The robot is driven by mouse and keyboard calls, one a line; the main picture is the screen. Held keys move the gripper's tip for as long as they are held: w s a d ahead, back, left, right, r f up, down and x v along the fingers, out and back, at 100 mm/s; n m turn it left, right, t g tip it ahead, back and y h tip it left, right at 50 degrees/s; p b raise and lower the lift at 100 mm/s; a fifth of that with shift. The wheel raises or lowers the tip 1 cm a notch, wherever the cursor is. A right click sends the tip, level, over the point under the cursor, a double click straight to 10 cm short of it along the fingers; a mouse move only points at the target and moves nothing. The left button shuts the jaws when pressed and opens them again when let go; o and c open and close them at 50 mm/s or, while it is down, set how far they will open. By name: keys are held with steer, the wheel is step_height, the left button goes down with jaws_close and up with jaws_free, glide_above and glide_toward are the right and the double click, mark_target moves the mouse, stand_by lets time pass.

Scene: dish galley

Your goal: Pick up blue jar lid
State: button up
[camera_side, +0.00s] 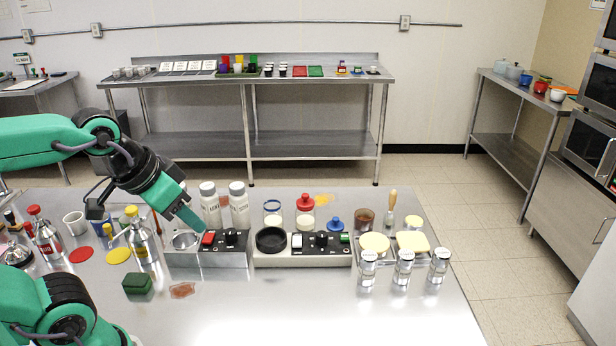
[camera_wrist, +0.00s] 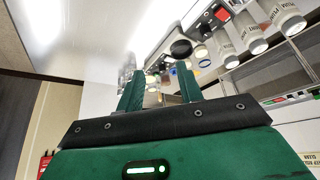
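The blue jar lid (camera_side: 334,223), with a round knob on top, lies on the steel table right of the middle in the side view. A clear jar with a blue rim (camera_side: 272,207) and a jar with a red lid (camera_side: 305,203) stand to its left. My gripper (camera_side: 197,224) is well left of the lid, above the left switch box. In the wrist view its two green fingers (camera_wrist: 160,85) are apart with nothing held between them. Small blue spots show beyond the fingers there, but I cannot tell which is the lid.
Switch boxes (camera_side: 300,260) with a black round pad (camera_side: 271,240) stand in front of the lid. Two white shakers (camera_side: 238,204) stand near my gripper. A brown cup (camera_side: 364,219) is right of the lid. Three clear shakers (camera_side: 403,268) stand front right.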

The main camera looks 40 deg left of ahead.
steer(key=o, duration=0.6)
steer(key=shift+o, duration=0.2)
